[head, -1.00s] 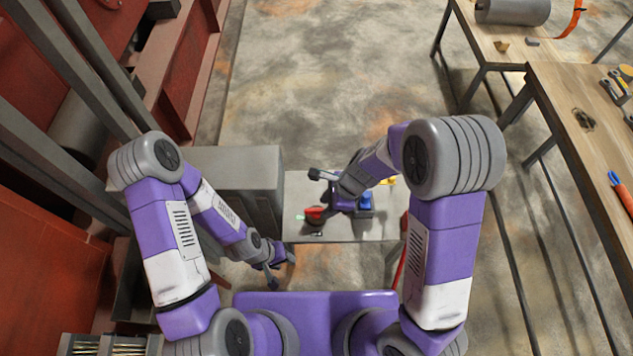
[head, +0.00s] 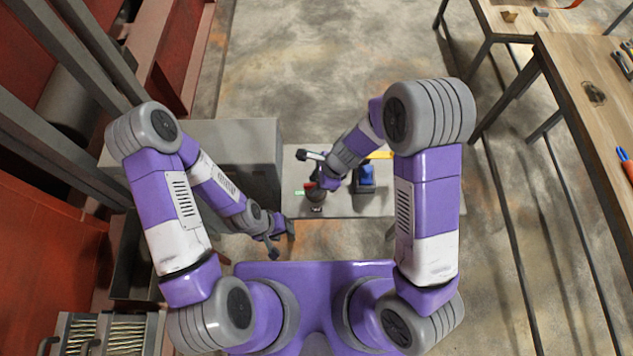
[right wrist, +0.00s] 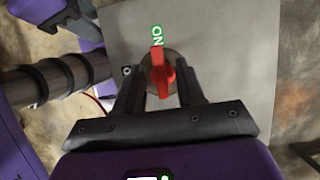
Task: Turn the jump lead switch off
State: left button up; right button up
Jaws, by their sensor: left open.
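The jump lead switch has a red knob (right wrist: 160,72) on a round dark base. It points toward a green-lit "ON" label (right wrist: 157,35) in the right wrist view. My right gripper (right wrist: 160,92) is open, with one finger on each side of the knob. Gaps show between the knob and both fingers. In the head view, my right gripper (head: 317,192) is over the switch and hides most of it. My left gripper (head: 281,241) is open and empty, in front of the grey cabinet and away from the switch.
The switch stands on a light grey bench top (head: 345,206). A blue-topped dark item (head: 365,178) and a yellow piece are right of it. A large grey cabinet (head: 235,150) stands left. A wooden workbench (head: 590,95) is far right, with open floor between.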

jog(key=shift+c, duration=0.4)
grip_shut()
jog(key=n+g+p, duration=0.1)
jog(key=n+p, duration=0.1)
jog(key=n, duration=0.1)
jog(key=shift+d+n+p, duration=0.1)
jog(key=shift+n+p, duration=0.2)
jog(key=n+g+p, duration=0.1)
jog(key=n, duration=0.2)
jog(key=shift+f+n+g+h, duration=0.1)
jog(key=shift+n+g+h, duration=0.2)
jog(key=shift+h, duration=0.1)
jog(key=n+g+h, duration=0.1)
jog(key=n, duration=0.3)
jog(key=shift+f+n, duration=0.1)
jog(key=shift+n, duration=0.2)
jog(key=n+h+b, duration=0.1)
jog(key=n, duration=0.2)
jog(key=n+g+h, duration=0.1)
jog(key=n, duration=0.2)
jog(key=shift+h+b, duration=0.3)
jog(key=shift+b, duration=0.05)
